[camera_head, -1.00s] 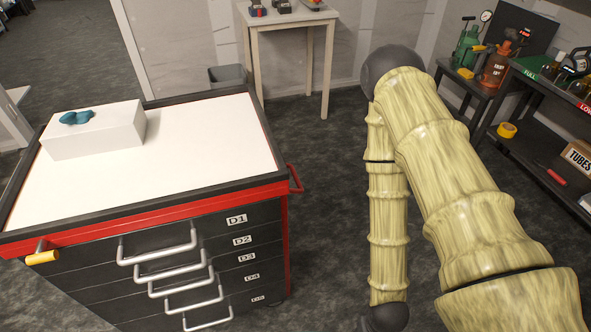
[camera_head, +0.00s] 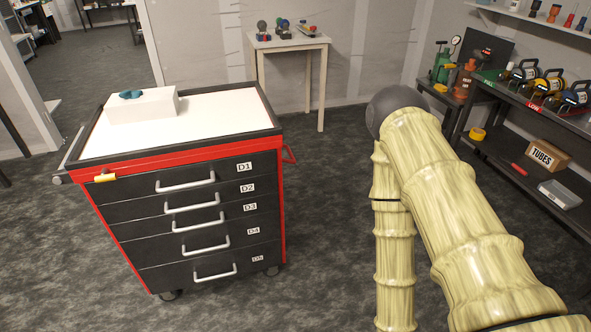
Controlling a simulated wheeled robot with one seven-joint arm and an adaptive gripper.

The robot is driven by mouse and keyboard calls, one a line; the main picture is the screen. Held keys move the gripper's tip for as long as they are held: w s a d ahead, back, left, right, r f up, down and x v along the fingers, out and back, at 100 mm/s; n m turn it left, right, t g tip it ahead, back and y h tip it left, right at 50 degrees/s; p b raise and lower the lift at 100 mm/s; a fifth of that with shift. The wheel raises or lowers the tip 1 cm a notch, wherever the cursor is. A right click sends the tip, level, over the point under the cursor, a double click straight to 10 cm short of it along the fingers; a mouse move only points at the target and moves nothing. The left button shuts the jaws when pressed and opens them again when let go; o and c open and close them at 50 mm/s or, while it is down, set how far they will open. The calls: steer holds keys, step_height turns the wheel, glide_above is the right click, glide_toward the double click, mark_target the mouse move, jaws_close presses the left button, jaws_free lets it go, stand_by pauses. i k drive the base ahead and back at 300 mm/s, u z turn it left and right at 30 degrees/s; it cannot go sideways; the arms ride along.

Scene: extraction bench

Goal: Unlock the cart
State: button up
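The cart (camera_head: 262,225) is a black and red tool cabinet on casters, left of centre, with a white top. Its drawers are labelled D1 to D5, each with a silver handle, and all look shut. A yellow-orange handle (camera_head: 104,178) sticks out at the upper left of its front, near the D1 level; it looks like a lock lever, but I cannot tell its state. A red side handle (camera_head: 289,153) is on the right side. My arm shows at the right, apart from the cart; my gripper is not in view.
A white box (camera_head: 150,105) with a teal item (camera_head: 131,94) stands on the cart top. A small table (camera_head: 290,43) stands behind. A dark shelf (camera_head: 500,150) with bottles, reels and a TUBES box (camera_head: 545,155) is at the right. Carpet is clear before the cart.

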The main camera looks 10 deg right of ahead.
mark_target(105, 176)
steer(key=z, duration=0.5)
steer(key=i, duration=0.5)
steer(key=z, duration=0.6)
steer(key=i, duration=0.75)
steer(key=u, duration=0.65)
steer(key=i, duration=0.85)
steer(key=u, duration=1.35)
steer(key=k, duration=1.3)
steer(key=u, duration=1.15)
steer(key=i, duration=0.85)
steer(key=z, duration=0.15)
